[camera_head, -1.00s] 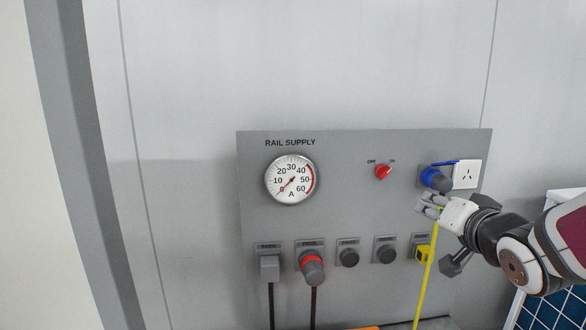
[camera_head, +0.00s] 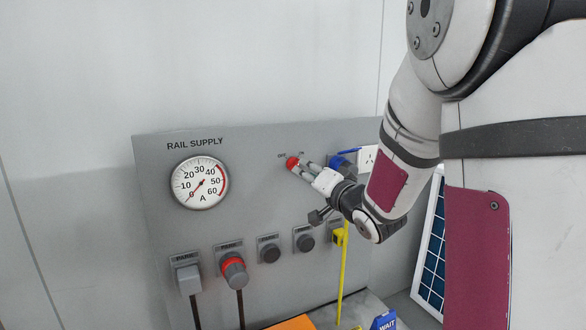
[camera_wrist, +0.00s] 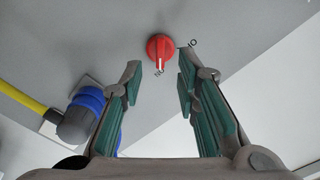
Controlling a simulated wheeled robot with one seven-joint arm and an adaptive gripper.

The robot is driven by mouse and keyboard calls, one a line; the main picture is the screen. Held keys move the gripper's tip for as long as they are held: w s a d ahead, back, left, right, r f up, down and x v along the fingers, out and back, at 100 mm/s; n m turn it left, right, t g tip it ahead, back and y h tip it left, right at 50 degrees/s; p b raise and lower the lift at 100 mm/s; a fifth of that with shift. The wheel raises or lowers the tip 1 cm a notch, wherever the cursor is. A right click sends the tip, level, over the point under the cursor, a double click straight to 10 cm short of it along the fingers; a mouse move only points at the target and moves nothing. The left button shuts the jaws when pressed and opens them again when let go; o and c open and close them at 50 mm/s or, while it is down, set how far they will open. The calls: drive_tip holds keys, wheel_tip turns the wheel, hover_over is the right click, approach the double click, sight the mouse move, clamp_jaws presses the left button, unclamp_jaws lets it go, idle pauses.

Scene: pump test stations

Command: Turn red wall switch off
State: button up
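The red wall switch (camera_head: 292,162) is a round rotary knob on the grey panel, below OFF and ON labels. In the wrist view the red knob (camera_wrist: 160,48) sits just beyond the fingertips, between them in the picture, with its white mark turned toward the bottom. My gripper (camera_head: 304,168) is open and empty in front of the panel, its tips close to the knob. The same gripper (camera_wrist: 160,78) shows two green-padded fingers spread apart. I cannot tell whether a fingertip touches the knob.
The RAIL SUPPLY gauge (camera_head: 200,182) is left of the switch, its needle near 0. Several sockets line the panel's lower part, including a red-ringed plug (camera_head: 234,269). A yellow cable (camera_head: 343,270) hangs down.

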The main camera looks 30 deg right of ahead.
drive_tip(key=shift+w, duration=2.55)
clamp_jaws()
